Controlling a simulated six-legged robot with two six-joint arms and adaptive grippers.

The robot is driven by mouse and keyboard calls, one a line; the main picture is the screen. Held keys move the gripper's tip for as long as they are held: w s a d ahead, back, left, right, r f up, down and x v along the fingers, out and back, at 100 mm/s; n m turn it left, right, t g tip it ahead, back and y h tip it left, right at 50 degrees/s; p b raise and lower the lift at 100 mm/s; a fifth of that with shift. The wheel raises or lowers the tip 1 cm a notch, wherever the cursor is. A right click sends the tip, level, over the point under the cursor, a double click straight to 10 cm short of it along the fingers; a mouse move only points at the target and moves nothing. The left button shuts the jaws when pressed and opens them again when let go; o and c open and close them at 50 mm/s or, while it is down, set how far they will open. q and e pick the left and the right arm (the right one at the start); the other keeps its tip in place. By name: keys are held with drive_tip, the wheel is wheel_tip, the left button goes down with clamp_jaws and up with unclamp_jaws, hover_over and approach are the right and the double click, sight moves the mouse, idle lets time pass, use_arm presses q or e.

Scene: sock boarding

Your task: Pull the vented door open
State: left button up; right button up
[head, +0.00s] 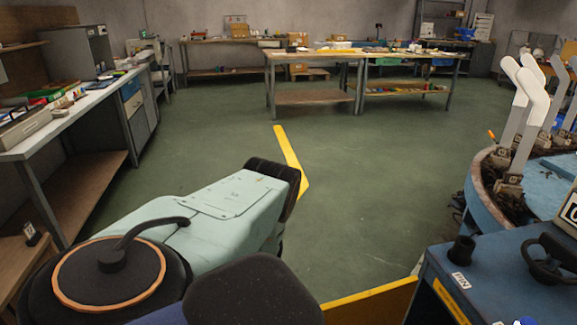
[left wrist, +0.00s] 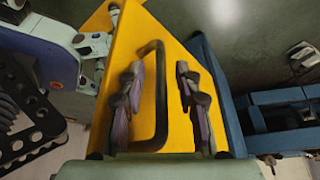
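A yellow door panel (left wrist: 143,30) with a black bar handle (left wrist: 161,85) fills the middle of the left wrist view. I see no vents on the part that shows. My left gripper (left wrist: 158,92) is open, with its fingers apart on either side of the handle's long bar. The bar lies nearer the left finger; I cannot tell whether they touch. In the head view a yellow panel (head: 372,302) shows at the bottom, beside the blue machine. My left arm reaches forward there, but its gripper is hidden. My right gripper is not in view.
The blue machine (head: 490,285) stands at the lower right, with a round station (head: 477,205) carrying white upright forms (head: 530,108) behind it. A workbench (head: 75,115) runs along the left. The green floor (head: 360,180) ahead is clear up to the far tables (head: 315,98).

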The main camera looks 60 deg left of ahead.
use_arm(q)
drive_tip(key=v, duration=0.7)
drive_tip(key=shift+r, duration=0.25)
drive_tip(key=shift+s, duration=0.15)
idle(0.7)
